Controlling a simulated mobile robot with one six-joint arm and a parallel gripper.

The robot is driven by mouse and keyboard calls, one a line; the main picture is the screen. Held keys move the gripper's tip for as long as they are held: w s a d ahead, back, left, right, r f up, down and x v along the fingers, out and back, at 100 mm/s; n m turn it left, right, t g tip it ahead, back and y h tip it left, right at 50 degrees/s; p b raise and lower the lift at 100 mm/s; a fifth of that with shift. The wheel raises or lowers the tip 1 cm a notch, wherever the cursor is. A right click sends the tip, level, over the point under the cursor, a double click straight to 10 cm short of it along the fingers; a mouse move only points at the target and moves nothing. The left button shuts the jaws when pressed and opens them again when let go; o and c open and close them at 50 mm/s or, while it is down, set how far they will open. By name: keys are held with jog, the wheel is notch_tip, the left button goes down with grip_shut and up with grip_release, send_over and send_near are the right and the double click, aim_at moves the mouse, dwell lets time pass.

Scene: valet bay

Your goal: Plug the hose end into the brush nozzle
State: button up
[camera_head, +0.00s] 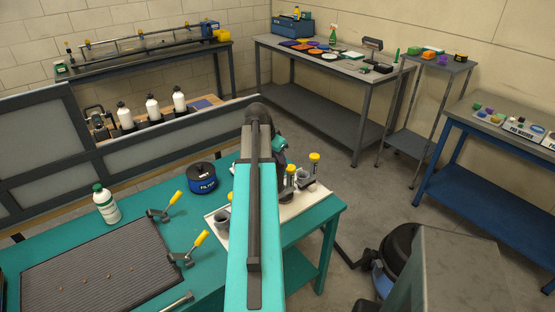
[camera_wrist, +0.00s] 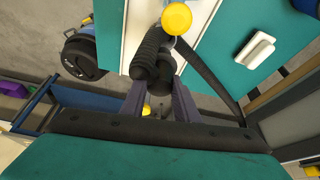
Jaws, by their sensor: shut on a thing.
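In the wrist view my gripper (camera_wrist: 158,92) is shut on the black ribbed hose end (camera_wrist: 153,52), which is held between its two fingers. The hose end is over or near a white tray (camera_wrist: 113,28) on the teal bench. A round yellow top (camera_wrist: 176,18) stands close beyond the hose end. In the head view, my arm hides the gripper and most of the hose end. Grey fittings and yellow-topped posts (camera_head: 314,162) stand on the white tray (camera_head: 310,203). I cannot tell which fitting is the brush nozzle, or whether the hose end touches it.
A black vacuum (camera_head: 400,245) stands on the floor at right. Open floor lies beyond the bench.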

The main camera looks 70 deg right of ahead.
aim_at(278, 177)
jog(key=shift+w+f+b, duration=0.1)
jog(key=shift+f+b, duration=0.85)
jog(key=shift+f, duration=1.1)
jog(key=shift+f+b, duration=1.4)
jog(key=shift+f, duration=0.85)
dwell(1.1)
jog(key=o, duration=1.5)
jog(key=shift+r, duration=0.1)
jog(key=shift+r+p, duration=2.4)
jog(key=shift+r, duration=2.05)
